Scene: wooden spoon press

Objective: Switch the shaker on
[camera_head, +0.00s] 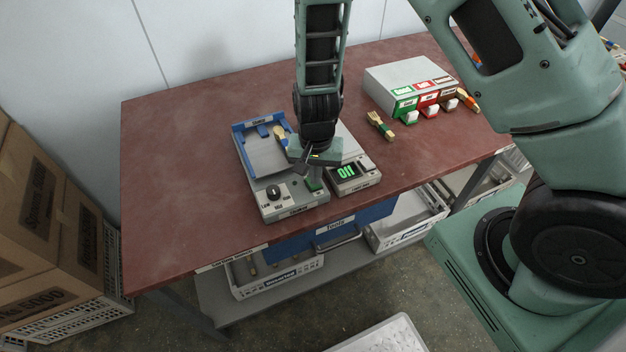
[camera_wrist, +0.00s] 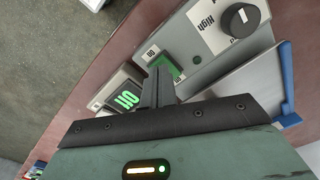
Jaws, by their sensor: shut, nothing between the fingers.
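The shaker (camera_head: 292,207) is a grey box near the table's front edge, with a blue-edged platform on top and a black knob (camera_head: 273,191) between low and high marks. The knob also shows in the wrist view (camera_wrist: 240,20). Its green switch (camera_wrist: 165,68) sits at the front right corner, partly hidden by my fingers. My gripper (camera_wrist: 158,77) is shut and empty, pointing down with its fingertips right at the switch. I cannot tell whether they touch it. In the head view my gripper (camera_head: 313,172) covers part of the shaker.
The table's left side (camera_head: 175,180) is clear.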

